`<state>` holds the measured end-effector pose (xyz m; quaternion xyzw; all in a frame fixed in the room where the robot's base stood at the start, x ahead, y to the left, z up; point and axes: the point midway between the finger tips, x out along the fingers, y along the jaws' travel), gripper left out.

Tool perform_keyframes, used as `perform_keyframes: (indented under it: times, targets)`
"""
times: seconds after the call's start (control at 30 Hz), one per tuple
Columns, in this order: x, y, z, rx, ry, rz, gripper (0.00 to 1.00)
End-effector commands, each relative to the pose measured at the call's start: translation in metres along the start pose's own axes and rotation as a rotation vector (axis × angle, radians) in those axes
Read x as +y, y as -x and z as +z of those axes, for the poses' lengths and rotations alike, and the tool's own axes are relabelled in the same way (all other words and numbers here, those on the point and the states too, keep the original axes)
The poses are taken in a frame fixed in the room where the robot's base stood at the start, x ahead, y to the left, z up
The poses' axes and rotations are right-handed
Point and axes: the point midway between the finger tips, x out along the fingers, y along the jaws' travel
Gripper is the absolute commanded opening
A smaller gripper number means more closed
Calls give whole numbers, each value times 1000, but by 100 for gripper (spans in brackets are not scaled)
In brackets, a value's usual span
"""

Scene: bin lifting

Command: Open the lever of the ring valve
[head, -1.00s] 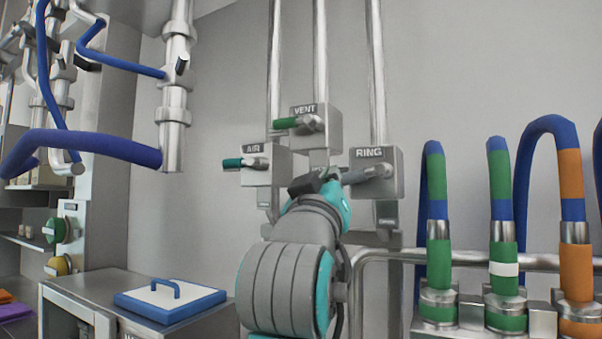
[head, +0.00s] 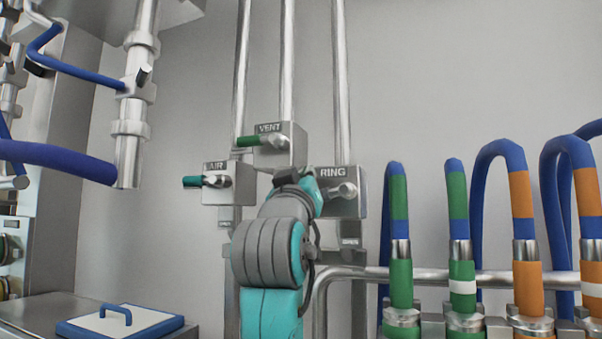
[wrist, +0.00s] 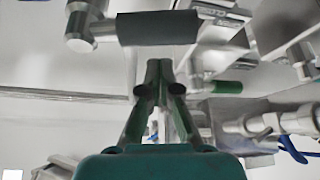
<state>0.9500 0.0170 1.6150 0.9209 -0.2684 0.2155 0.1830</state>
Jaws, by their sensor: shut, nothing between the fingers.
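The ring valve (head: 350,206) is a grey metal box labelled RING, on a vertical pipe at the picture's centre right in the head view. Its metal hub (head: 346,190) shows, with the lever pointing left and its outer part hidden behind my wrist. In the wrist view, the dark grey lever handle (wrist: 157,28) lies across the top, running right from its round metal hub (wrist: 84,28). My gripper (wrist: 158,66) is shut and empty, its fingertips just below the handle in that picture. Whether they touch it cannot be told. The fingers are hidden in the head view.
The AIR valve (head: 231,184) with a teal lever and the VENT valve (head: 279,152) with a green lever are left of the ring valve, close to my wrist. A horizontal rail (head: 440,277) and several coloured hoses stand to the right. A blue-edged lid (head: 120,321) lies lower left.

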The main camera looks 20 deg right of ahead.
Motion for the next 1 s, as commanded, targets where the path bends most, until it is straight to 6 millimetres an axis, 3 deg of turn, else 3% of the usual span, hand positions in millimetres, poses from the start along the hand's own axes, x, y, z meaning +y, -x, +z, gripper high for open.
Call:
perform_keyframes:
  times: [0.23,1.0]
  targets:
    - [0,7,19,0,-1,0,0]
    - [-7,1,28,0,48,-29,0]
